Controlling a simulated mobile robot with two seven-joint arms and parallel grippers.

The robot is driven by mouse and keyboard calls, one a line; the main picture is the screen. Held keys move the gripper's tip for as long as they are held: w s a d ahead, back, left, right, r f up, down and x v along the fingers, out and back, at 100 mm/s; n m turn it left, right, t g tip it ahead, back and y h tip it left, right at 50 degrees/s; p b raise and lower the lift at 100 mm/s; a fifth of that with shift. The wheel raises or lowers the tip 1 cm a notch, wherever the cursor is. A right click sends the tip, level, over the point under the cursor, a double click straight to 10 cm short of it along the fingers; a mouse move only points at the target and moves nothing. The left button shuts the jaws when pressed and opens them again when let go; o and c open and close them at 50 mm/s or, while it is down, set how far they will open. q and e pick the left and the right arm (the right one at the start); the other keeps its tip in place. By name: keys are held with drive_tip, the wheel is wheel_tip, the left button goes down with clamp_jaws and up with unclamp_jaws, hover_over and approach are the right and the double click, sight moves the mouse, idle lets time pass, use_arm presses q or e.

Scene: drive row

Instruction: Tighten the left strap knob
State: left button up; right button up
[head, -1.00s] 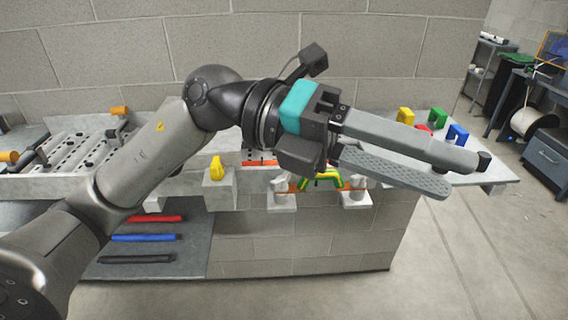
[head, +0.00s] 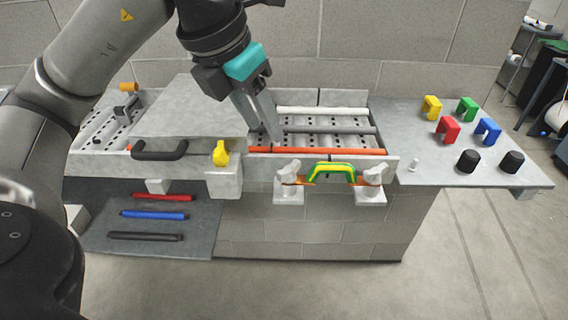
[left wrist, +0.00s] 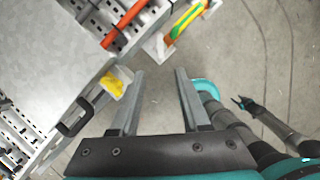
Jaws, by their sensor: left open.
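The left strap knob (head: 289,171) is a white winged knob on a white bracket, at the left end of an orange strap under a green and yellow handle (head: 332,172). A similar white right knob (head: 376,173) sits at the other end. In the left wrist view the left knob area (left wrist: 161,45) is at upper middle, partly unclear. My left gripper (head: 267,133) is open and empty. In the head view it appears above and left of the left knob, over the open bay. Its two fingers (left wrist: 158,74) stand apart in the wrist view. My right gripper (left wrist: 243,103) seems small there.
A yellow knob (head: 220,154) on a block and a black pull handle (head: 159,150) are to the left. An orange bar (head: 325,151) runs along the bay's front. Coloured clips and black knobs (head: 468,161) stand on the right shelf. Open floor lies in front.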

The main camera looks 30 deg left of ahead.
sight(285, 168)
use_arm(q)
drive_tip(key=b+x, duration=0.1)
drive_tip(key=x, duration=1.1)
drive_tip(key=shift+d+f, duration=0.1)
drive_tip(key=shift+f, duration=0.05)
clamp_jaws()
